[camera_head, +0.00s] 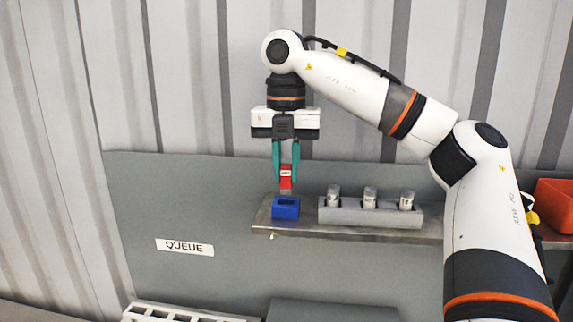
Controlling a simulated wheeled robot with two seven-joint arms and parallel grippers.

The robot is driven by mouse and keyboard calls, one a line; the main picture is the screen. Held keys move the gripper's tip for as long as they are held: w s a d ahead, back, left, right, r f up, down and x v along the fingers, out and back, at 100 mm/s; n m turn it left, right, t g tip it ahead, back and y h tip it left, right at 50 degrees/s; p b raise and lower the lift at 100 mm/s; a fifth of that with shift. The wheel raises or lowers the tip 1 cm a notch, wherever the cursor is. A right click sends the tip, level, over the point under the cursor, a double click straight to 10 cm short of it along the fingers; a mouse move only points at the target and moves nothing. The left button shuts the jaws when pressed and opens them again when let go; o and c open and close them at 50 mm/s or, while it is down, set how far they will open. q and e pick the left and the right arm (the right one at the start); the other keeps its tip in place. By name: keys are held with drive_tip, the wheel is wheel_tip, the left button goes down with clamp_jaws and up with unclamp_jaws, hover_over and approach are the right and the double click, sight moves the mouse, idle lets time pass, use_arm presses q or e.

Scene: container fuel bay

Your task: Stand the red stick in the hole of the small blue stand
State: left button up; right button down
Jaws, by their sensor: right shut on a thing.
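The red stick (286,176) is held upright between the teal fingers of my right gripper (286,170). It has a small white label and a grey lower end. The small blue stand (285,209) sits at the left end of the grey shelf, with a dark hole in its top. The stick's lower end is just above or behind the stand's top edge in the picture; I cannot tell whether they touch. My right gripper is shut on the stick. My left gripper does not show.
A grey rack (371,216) with three capped vials stands on the shelf (262,222) right of the stand. A red-orange bin (556,204) is at the far right. A QUEUE label (185,247) is on the grey panel. A white slotted rack (165,313) is below.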

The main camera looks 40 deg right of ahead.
sight(286, 188)
idle(0.3)
drive_tip(key=shift+f+b, duration=0.35)
drive_tip(key=shift+f, duration=0.3)
drive_tip(key=shift+f+b, duration=0.4)
drive_tip(key=shift+f, duration=0.25)
drive_tip(key=shift+f, duration=0.1)
drive_tip(key=shift+f, duration=0.35)
drive_tip(key=c, duration=1.2)
unclamp_jaws()
